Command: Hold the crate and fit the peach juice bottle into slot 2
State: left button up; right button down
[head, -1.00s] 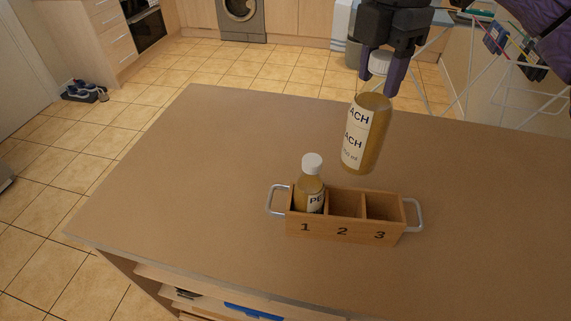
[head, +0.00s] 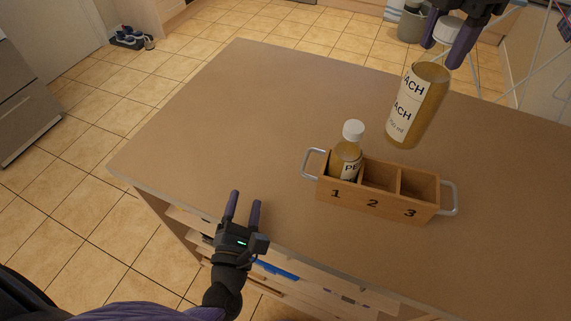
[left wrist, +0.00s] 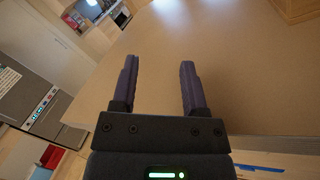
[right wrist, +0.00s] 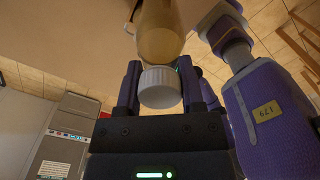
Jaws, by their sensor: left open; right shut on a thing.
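The wooden crate (head: 377,205) stands on the table with slots numbered 1, 2 and 3 and a metal handle at each end. A bottle with a white cap (head: 347,158) stands in slot 1; slots 2 and 3 are empty. My right gripper (head: 449,50) is shut on the white cap of the peach juice bottle (head: 418,106), which hangs slightly tilted above and behind the crate. The cap (right wrist: 160,87) shows between the fingers in the right wrist view. My left gripper (head: 242,207) is open and empty at the table's front edge, left of the crate; its fingers also show apart in the left wrist view (left wrist: 158,88).
The brown tabletop (head: 235,130) is clear left of the crate. Open drawers with a blue item (head: 277,270) lie below the front edge. A bin and a drying rack stand behind the table at the right.

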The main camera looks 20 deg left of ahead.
aim_at(304, 162)
pick_arm(q)
jog(key=d+h, duration=0.1)
jog(key=d, duration=0.1)
jog(key=d+r+h, duration=0.1)
jog(key=d, duration=0.2)
jog(key=d+h, duration=0.1)
jog(key=d, duration=0.2)
jog(key=shift+s+r+m+g, duration=0.15)
jog(key=shift+r+m+g, duration=0.15)
jog(key=shift+r+g, duration=0.1)
jog(key=w, duration=1.1)
jog(key=shift+w+d, duration=0.25)
jog(key=shift+w, duration=0.15)
grip_shut()
jog(key=shift+f, duration=0.1)
